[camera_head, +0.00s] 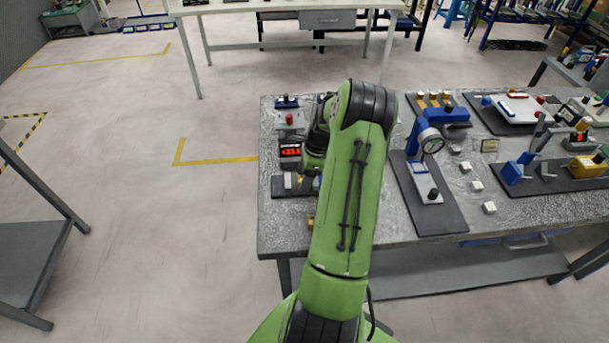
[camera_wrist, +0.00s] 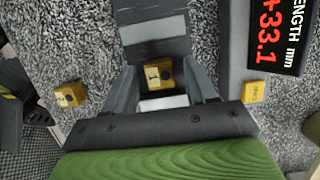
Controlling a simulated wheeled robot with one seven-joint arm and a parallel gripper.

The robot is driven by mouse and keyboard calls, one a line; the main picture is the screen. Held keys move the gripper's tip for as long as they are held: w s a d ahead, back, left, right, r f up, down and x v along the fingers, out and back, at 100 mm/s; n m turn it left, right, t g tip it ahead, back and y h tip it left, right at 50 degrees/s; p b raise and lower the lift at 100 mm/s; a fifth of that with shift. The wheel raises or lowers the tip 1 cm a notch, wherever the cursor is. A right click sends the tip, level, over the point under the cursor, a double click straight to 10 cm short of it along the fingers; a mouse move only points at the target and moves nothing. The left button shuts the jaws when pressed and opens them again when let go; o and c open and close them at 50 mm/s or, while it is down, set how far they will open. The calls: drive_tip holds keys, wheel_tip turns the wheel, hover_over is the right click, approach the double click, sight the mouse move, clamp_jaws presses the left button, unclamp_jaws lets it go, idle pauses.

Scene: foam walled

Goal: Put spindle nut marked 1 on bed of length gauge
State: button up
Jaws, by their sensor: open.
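The spindle nut marked 1 (camera_wrist: 157,72), a small yellow block with a dark round spot, shows in the wrist view. It lies on the dark bed of the length gauge (camera_wrist: 152,53), between two pale metal pieces. My gripper (camera_wrist: 160,78) is open, with one finger on each side of the nut and small gaps visible. The gauge's display (camera_wrist: 277,35) reads +33.1 in red. In the head view the display (camera_head: 290,150) stands at the bench's left end, and my arm hides the gripper and nut.
In the wrist view, one yellow block (camera_wrist: 70,94) lies left and another (camera_wrist: 255,92) right of my gripper. In the head view a dial gauge stand (camera_head: 432,143) is right of my arm, with several pale blocks beyond it. The bench's front middle (camera_head: 385,225) is mostly clear.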

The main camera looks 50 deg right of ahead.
drive_tip(key=p+v, duration=0.2)
drive_tip(key=v, duration=1)
drive_tip(key=w+a+r+n+h, duration=0.1)
drive_tip(key=w+a+r+n, duration=0.1)
drive_tip(key=a+r+n, duration=0.7)
drive_tip(key=w+a+r+n+h, duration=0.2)
drive_tip(key=a+r+n, duration=0.2)
drive_tip(key=a, duration=0.9)
drive_tip(key=s+a+r+n+t+y, duration=0.1)
drive_tip(key=s+a+r+n+t, duration=0.1)
drive_tip(key=s+a+n, duration=1.2)
drive_tip(key=shift+a+n+t, duration=0.4)
drive_tip(key=shift+t, duration=0.2)
drive_tip(key=shift+r, duration=0.1)
